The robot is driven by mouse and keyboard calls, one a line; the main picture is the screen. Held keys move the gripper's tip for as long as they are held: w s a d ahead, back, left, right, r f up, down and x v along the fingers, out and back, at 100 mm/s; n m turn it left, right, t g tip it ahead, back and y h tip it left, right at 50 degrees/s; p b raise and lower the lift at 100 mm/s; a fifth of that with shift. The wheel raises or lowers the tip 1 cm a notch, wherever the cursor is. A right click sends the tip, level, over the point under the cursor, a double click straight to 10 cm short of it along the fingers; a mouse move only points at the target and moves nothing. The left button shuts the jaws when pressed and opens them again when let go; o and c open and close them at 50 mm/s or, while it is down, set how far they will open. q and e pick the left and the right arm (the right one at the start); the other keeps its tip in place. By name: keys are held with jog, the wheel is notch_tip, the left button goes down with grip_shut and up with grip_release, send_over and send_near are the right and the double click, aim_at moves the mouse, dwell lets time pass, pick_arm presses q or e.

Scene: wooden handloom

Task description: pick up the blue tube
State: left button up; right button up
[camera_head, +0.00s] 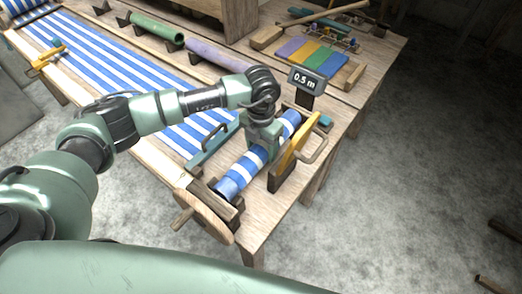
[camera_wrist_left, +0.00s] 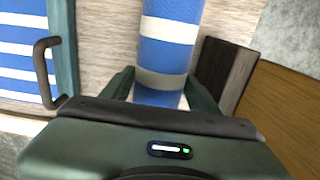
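A blue-and-white striped roll (camera_head: 238,175), the only tube-shaped blue thing I see, lies along the front end of the loom, by a wooden wheel. My left gripper (camera_head: 262,140) is directly above the roll, pointing down, and hides part of it. In the left wrist view the roll (camera_wrist_left: 170,40) runs between the two spread fingers of the gripper (camera_wrist_left: 160,84), with a finger at each side. The fingers are very close to its sides; I cannot tell if they touch. My right gripper is not in view.
A green tube (camera_head: 157,29) and a purple tube (camera_head: 216,54) lie farther back. A yellow-edged block (camera_head: 290,146) stands just right of the roll, and a teal bar with a handle (camera_head: 213,143) left of it. A "0.5 m" display (camera_head: 306,80) stands behind.

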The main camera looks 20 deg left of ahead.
pick_arm(q)
jog(key=c, duration=1)
jog(key=shift+w, duration=0.1)
grip_shut()
jog(key=shift+r, duration=0.15)
